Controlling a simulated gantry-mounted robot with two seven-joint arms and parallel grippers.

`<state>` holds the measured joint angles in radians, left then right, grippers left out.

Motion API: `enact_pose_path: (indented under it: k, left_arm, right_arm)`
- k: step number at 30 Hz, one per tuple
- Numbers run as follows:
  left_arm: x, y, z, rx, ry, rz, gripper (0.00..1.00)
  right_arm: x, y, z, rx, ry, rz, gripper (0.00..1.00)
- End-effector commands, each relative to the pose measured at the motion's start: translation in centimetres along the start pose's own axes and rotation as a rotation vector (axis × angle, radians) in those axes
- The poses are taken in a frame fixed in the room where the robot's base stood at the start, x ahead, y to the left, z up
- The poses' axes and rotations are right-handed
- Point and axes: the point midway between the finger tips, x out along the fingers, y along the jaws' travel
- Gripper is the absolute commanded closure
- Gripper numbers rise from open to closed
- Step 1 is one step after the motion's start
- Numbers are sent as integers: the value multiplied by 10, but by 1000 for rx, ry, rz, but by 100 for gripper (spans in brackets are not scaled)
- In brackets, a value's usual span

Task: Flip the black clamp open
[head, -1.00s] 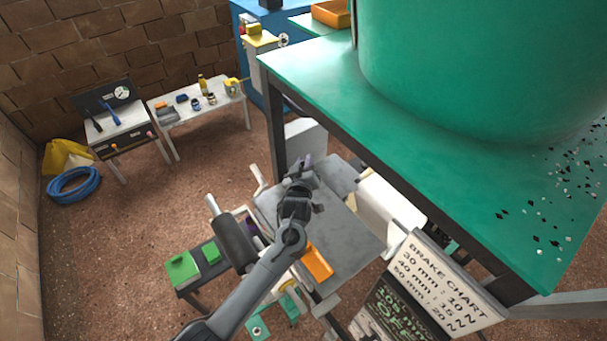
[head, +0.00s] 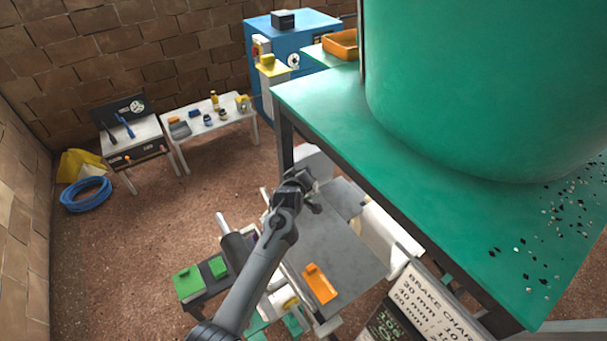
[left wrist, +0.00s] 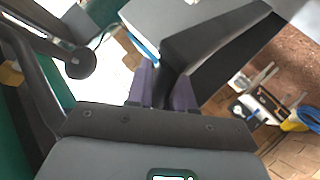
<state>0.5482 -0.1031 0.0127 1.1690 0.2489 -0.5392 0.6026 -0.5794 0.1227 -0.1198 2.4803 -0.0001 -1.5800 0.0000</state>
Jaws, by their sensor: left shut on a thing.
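My left arm reaches up from the bottom of the head view, and its gripper (head: 312,192) is at the far end of the grey machine table. In the left wrist view the purple fingers of my left gripper (left wrist: 164,88) are closed about the narrow end of a black part, which I take to be the black clamp (left wrist: 205,42). The clamp's wider part runs up and right along a light grey block (left wrist: 170,15). In the head view the arm and gripper hide the clamp. My right gripper is in neither view.
The grey table (head: 345,255) carries an orange block (head: 320,284). A green bench (head: 330,95) with a large green drum (head: 480,90) overhangs on the right. A brake chart board (head: 428,300) stands at lower right. Green blocks (head: 188,283) lie on a low stand at left.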

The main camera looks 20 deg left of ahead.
Motion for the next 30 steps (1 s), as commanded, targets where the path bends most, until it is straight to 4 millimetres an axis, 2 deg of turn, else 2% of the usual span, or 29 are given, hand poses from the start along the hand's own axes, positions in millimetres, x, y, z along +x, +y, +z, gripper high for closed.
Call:
enact_pose_path:
  k: [2, 3, 7, 20, 26, 30]
  left_arm:
    - [0, -2, 0, -2, -1, -4, 100]
    - [0, -2, 0, -2, -1, -4, 76]
    - [0, -2, 0, -1, 0, -4, 57]
    - [-4, -1, 0, 0, 1, -1, 57]
    - [-23, -2, 0, -1, 1, -2, 57]
    - [-44, -2, 1, -1, 1, -2, 57]
  right_arm:
    - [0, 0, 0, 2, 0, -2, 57]
    - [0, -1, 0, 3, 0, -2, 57]
    - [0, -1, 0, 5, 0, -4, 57]
    - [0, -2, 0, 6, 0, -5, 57]
    - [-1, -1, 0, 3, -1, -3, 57]
    - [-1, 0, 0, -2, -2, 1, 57]
